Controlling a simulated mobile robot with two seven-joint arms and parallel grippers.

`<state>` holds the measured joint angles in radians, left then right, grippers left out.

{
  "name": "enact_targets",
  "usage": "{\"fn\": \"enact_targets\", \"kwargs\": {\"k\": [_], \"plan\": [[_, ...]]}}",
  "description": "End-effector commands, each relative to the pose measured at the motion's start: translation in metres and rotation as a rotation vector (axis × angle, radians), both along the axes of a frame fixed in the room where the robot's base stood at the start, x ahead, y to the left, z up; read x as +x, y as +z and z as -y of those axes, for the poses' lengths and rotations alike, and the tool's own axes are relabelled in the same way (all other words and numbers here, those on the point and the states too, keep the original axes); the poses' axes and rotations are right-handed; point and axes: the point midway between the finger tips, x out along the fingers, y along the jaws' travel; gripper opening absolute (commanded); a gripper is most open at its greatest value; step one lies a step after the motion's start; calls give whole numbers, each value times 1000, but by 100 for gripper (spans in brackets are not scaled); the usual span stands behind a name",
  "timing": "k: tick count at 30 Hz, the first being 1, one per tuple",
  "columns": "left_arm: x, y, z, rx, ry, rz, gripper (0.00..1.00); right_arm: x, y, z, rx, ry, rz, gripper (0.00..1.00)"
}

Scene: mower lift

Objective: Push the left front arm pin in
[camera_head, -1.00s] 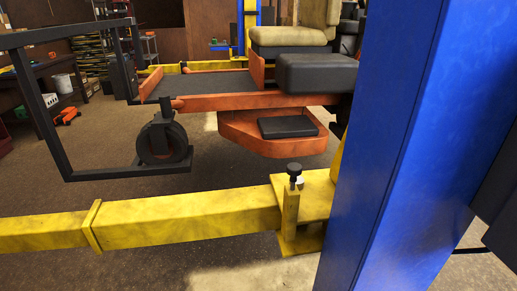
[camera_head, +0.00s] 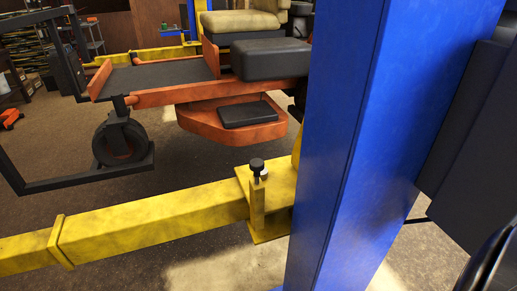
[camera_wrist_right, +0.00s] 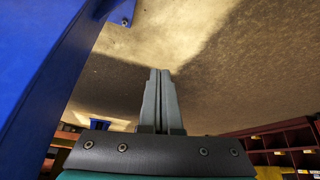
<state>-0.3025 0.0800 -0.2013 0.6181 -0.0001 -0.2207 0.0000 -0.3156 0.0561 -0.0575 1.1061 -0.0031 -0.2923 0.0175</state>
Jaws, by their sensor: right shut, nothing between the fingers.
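The arm pin (camera_head: 257,164) has a black knob and stands upright at the inner end of the yellow lift arm (camera_head: 150,223), just left of the blue post (camera_head: 350,150) in the head view. A small white part shows beside it under the knob. My right gripper (camera_wrist_right: 160,72) shows in the right wrist view, its two grey fingers shut together and empty. It points toward the bare floor, with the blue post at its left. The pin is not in the wrist view. My left gripper is not in view.
The orange mower (camera_head: 230,95) with its black front wheel (camera_head: 122,142) stands behind the lift arm. A black frame (camera_head: 95,175) reaches around the wheel. Red shelving (camera_wrist_right: 285,140) is at right in the wrist view. Floor in front of the arm is clear.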

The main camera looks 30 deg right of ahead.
Motion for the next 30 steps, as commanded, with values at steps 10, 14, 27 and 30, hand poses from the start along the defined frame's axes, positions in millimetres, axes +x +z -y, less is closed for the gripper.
{"fn": "enact_targets", "kwargs": {"k": [10,14,27,30], "plan": [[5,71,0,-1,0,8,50,146,252,52,-17,-152,457,0],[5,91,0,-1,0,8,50,170,347,75,-37,-196,610,0],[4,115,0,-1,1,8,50,180,484,105,-83,-251,828,0],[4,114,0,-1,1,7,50,180,483,105,-83,-251,828,0]]}}
